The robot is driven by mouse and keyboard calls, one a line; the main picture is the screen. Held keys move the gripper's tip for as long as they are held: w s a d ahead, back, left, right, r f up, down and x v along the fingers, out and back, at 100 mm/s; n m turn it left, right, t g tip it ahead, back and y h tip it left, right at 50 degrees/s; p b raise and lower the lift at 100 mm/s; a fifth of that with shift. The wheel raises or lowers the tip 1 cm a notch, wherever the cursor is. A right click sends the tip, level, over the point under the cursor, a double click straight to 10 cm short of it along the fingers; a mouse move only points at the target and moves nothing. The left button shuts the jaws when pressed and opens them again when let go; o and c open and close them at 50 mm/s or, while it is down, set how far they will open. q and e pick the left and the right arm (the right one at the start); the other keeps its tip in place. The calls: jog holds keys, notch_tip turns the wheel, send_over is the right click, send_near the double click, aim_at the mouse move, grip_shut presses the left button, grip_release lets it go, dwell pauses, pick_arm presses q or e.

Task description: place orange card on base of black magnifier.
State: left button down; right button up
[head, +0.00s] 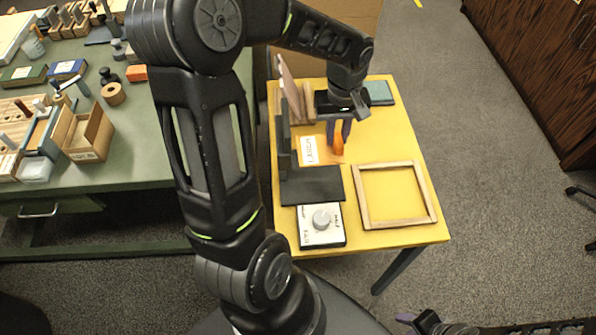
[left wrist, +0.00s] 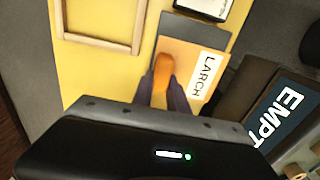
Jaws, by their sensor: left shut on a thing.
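The orange card (head: 325,158) has a white label reading LARCH and a raised orange grip. My left gripper (head: 338,141) is shut on this grip. The card also shows in the left wrist view (left wrist: 182,84), with my left gripper (left wrist: 166,88) around the grip. A flat black plate (head: 313,187), which looks like the magnifier's base, lies just in front of the card and shows dark grey in the left wrist view (left wrist: 196,27). A black upright (head: 284,138) stands at its left. The card's height is unclear. My right gripper (head: 424,320) is only partly visible at the bottom edge.
A white box with a grey knob (head: 308,237) sits in front of the plate. An empty wooden frame (head: 362,208) lies at the right of the yellow table. A dark panel lettered EMPT (left wrist: 262,128) stands near the card. A green table (head: 130,150) with several items is at left.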

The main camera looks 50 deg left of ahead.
pick_arm(q)
jog(key=shift+d, duration=0.1)
send_over(333, 168)
jog(key=shift+f, duration=3.15)
jog(key=shift+f+p, duration=0.35)
jog(key=shift+f, duration=1.5)
jog(key=shift+f, duration=0.1)
jog(key=shift+w+f, duration=0.1)
jog(key=shift+f, duration=0.05)
jog(key=c, duration=1.3)
grip_release()
jog(key=shift+r, duration=0.2)
notch_tip(333, 168, up, 12)
jog(key=shift+r, duration=0.1)
